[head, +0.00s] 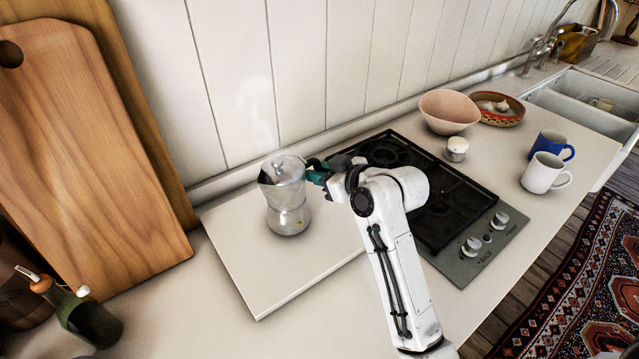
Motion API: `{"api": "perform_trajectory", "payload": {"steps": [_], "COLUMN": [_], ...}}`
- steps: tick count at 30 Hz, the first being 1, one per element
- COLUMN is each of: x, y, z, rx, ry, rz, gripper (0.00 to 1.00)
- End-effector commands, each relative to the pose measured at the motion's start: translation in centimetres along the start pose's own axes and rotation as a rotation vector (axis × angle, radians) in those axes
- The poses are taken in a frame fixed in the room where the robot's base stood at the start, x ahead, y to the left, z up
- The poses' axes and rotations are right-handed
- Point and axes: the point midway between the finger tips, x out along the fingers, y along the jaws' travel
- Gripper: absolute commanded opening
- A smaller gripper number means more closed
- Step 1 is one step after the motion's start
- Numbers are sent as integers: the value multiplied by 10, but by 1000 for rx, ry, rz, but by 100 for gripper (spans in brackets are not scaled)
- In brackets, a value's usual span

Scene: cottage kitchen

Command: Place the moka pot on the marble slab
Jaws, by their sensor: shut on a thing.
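The moka pot (287,199) is silver metal and appears upright, with its spout toward the left. It is over the pale marble slab (262,269), which lies on the counter left of the hob. I cannot tell from this view whether its base touches the slab. My gripper (318,173) is shut on the moka pot at its right side, near the upper part. The pot's handle is mostly hidden by my gripper.
Wooden boards (82,160) lean at the left above a dark bottle (88,318). The black gas hob (440,195) is right of the slab. A pink bowl (447,110), white jar (456,149), blue mug (551,145) and white mug (543,173) stand further right.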

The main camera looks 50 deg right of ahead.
Motion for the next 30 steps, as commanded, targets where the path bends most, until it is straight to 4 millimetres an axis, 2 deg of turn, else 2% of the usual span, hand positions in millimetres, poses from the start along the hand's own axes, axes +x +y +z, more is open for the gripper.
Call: {"api": "perform_trajectory", "payload": {"steps": [2, 9, 10, 18, 26, 30], "x": [3, 3, 3, 3, 1, -13], "y": [0, 0, -1, -1, 0, 0], "z": [7, 7, 8, 8, 8, 9], "rx": [1, 0, 0, 0, 0, 1], "ry": [5, 3, -1, 0, 1, 0], "rz": [2, 1, 0, 0, 1, 3], "gripper": [0, 0, 22, 45, 45, 45]}}
